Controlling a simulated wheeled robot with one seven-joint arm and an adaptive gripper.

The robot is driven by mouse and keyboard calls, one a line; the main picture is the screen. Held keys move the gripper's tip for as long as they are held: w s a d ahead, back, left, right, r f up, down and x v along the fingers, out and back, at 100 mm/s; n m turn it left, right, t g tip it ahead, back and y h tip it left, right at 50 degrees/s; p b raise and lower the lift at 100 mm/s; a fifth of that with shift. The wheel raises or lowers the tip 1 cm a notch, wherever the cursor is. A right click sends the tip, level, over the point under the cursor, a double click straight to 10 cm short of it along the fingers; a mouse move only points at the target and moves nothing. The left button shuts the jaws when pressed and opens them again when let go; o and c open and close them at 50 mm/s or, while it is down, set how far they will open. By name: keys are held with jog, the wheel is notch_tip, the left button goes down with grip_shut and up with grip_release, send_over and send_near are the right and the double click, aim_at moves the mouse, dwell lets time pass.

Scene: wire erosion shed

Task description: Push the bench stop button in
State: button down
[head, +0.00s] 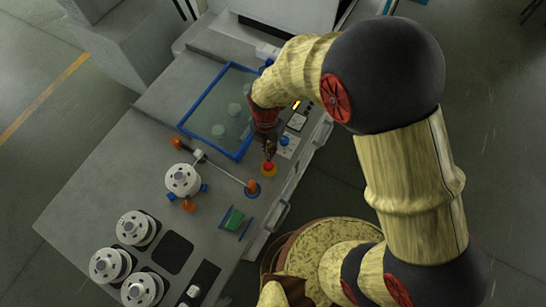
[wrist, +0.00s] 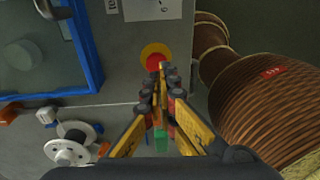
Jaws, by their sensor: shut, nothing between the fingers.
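The stop button (head: 268,167) is a red cap on a yellow round base, on the grey bench near its right edge. In the wrist view the red cap and yellow base (wrist: 155,54) show just beyond my fingertips. My gripper (head: 268,153) is shut and empty, its fingers pointing down at the button. In the wrist view my gripper's fingertips (wrist: 161,68) overlap the lower edge of the red cap. I cannot tell whether they touch it or how far the cap is pressed.
A blue-framed tank (head: 184,119) lies left of my gripper. White spools (head: 182,178) stand on the bench, one by a rod with orange ends. A green block (head: 234,219) sits between blue rails. A blue-based control (head: 285,142) is close behind the button.

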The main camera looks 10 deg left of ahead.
notch_tip(320, 180, up, 8)
jog(key=w, duration=0.1)
jog(key=shift+a+f, duration=0.2)
jog(key=shift+a, duration=0.2)
jog(key=s+d+r+m+t+b, duration=0.2)
jog(key=d+m+b, duration=0.3)
jog(key=d+m, duration=0.3)
jog(key=s+d+r+m+t+b, duration=0.2)
jog(key=s+d+r+m+b, duration=0.2)
jog(key=d+m, duration=0.4)
jog(key=s+d+r+m+t+b, duration=0.3)
jog(key=d+m+b, duration=0.4)
jog(key=m, duration=0.8)
jog(key=shift+d, duration=1.1)
